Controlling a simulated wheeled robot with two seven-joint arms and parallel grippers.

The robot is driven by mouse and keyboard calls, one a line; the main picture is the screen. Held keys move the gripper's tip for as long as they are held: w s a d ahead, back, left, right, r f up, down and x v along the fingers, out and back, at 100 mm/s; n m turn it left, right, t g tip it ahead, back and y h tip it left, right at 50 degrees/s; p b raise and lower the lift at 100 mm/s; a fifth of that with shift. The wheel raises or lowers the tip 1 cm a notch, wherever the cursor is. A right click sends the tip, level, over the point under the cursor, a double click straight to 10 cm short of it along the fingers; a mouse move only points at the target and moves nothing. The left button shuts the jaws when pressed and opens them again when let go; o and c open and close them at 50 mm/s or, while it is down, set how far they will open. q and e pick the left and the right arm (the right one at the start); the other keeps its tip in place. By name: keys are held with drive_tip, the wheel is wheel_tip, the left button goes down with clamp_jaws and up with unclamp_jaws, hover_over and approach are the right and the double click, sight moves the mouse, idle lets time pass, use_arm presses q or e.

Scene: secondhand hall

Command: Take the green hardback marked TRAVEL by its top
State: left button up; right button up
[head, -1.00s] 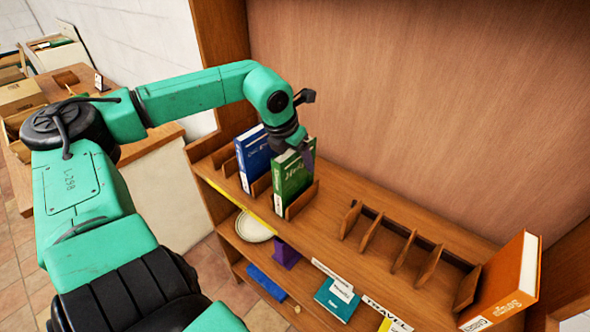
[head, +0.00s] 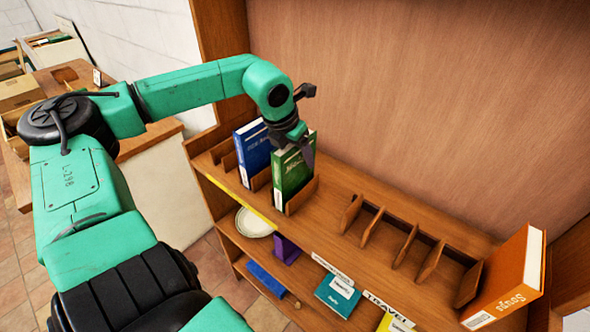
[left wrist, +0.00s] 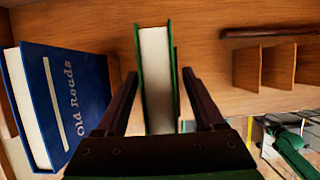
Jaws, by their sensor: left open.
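The green hardback (head: 293,175) stands upright in a slot of the wooden rack on the upper shelf; its cover lettering is too small to read surely. It also shows in the left wrist view (left wrist: 170,80), its pale page edge between the two fingers. My left gripper (head: 305,150) is open at the top of the book. In the left wrist view its fingers (left wrist: 158,100) stand on either side of the book, with a gap visible on each side. My right gripper is not in view.
A blue book (head: 252,150), marked Old Roads in the left wrist view (left wrist: 65,100), stands left of the green one. Empty slots (head: 400,245) and an orange book (head: 510,280) are to the right. The lower shelf holds a plate (head: 254,222) and a teal book (head: 338,295).

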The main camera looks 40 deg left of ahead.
use_arm(q)
clamp_jaws()
idle(1.5)
